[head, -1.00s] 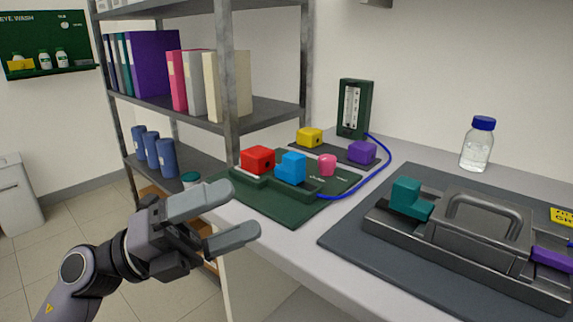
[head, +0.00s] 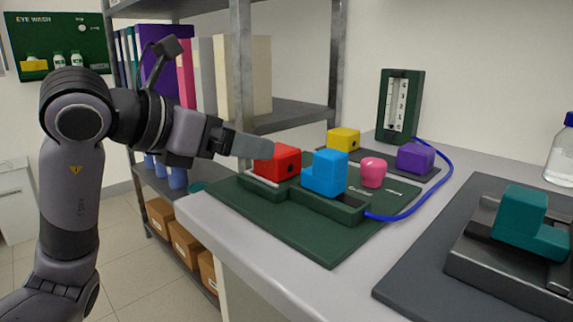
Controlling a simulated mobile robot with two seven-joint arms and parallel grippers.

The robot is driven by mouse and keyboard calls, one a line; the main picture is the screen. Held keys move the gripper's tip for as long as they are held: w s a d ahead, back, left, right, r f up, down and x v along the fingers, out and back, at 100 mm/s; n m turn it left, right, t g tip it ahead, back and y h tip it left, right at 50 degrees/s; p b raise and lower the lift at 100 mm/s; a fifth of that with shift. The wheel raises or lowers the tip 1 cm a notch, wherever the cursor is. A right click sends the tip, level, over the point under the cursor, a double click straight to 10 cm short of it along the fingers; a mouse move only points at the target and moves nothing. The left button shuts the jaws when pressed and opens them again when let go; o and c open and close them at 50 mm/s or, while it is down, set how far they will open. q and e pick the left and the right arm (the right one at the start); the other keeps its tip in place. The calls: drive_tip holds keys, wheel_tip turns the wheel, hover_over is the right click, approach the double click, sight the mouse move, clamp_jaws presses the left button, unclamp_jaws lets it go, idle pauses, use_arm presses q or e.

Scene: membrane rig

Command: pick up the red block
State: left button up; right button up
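The red block (head: 278,161) sits on the green tray (head: 262,187) of the green board, with a dark hole in its side. My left gripper (head: 254,147) comes in from the left, pointing right. One grey finger shows, its tip at the red block's upper left edge. The other finger is hidden, so I cannot tell how far apart they are. I also cannot tell whether the finger touches the block. My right gripper is not in view.
A blue block (head: 324,172) stands just right of the red block. A pink knob (head: 373,172), yellow block (head: 343,139) and purple block (head: 415,158) are behind it. A blue tube (head: 447,180) curves to a gauge (head: 398,106). A shelf post (head: 241,70) rises behind my gripper.

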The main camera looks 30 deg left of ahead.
sight(277, 148)
use_arm(q)
drive_tip(key=x, duration=0.6)
drive_tip(key=shift+w+d+f+b, duration=0.1)
drive_tip(key=shift+w+b, duration=0.25)
drive_tip(key=shift+b, duration=0.05)
drive_tip(key=c, duration=1.2)
